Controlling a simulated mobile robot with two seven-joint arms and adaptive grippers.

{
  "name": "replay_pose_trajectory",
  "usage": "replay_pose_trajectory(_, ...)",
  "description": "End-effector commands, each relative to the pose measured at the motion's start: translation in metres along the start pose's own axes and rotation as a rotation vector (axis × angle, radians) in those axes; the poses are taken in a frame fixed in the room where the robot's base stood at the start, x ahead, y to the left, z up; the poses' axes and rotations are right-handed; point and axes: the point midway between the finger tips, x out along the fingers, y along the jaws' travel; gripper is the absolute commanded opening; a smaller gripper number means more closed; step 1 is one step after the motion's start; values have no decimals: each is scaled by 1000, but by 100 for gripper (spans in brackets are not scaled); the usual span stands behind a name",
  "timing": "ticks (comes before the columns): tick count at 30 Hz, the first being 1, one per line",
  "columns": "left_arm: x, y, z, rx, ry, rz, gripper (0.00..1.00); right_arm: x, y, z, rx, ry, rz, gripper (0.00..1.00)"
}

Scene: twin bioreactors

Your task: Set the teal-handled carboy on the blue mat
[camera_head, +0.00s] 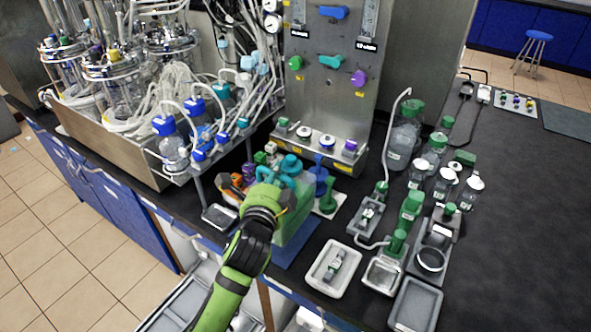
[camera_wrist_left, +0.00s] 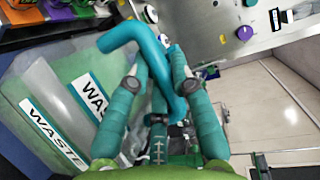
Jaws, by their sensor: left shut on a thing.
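The carboy (camera_head: 293,222) has a translucent green body and a teal handle (camera_head: 291,166). In the left wrist view its body (camera_wrist_left: 45,85) bears white WASTE labels, and the teal handle (camera_wrist_left: 152,62) runs between the fingers. My left gripper (camera_head: 276,183) is shut on that handle; its fingers (camera_wrist_left: 165,85) lie on both sides of it. The blue mat (camera_head: 285,256) shows below and in front of the carboy on the black bench. The arm hides part of the carboy and mat, and I cannot tell whether its base touches the mat. My right gripper is not in view.
A steel valve panel (camera_head: 330,100) stands behind. Bioreactor vessels (camera_head: 110,65) in a steel tray are at the left. Green-capped bottles (camera_head: 405,135) and small trays (camera_head: 333,268) crowd the right side. Orange and purple items stand just left of the carboy.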

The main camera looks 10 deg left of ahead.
Motion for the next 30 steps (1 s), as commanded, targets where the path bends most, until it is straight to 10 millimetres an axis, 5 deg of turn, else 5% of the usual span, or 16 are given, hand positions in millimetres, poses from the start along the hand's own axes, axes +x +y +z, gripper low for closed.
replay_pose_trajectory(7,7,4,19,-1,2,-19,0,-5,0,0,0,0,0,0)
replay_pose_trajectory(18,13,41,17,-4,2,-18,0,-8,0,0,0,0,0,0)
replay_pose_trajectory(27,14,44,17,-2,3,-20,0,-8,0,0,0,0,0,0)
replay_pose_trajectory(28,13,52,17,-1,1,-1,35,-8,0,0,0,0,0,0)
replay_pose_trajectory(29,13,52,17,-1,1,-2,47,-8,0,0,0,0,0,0)
replay_pose_trajectory(30,13,52,17,-1,1,-2,47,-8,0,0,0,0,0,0)
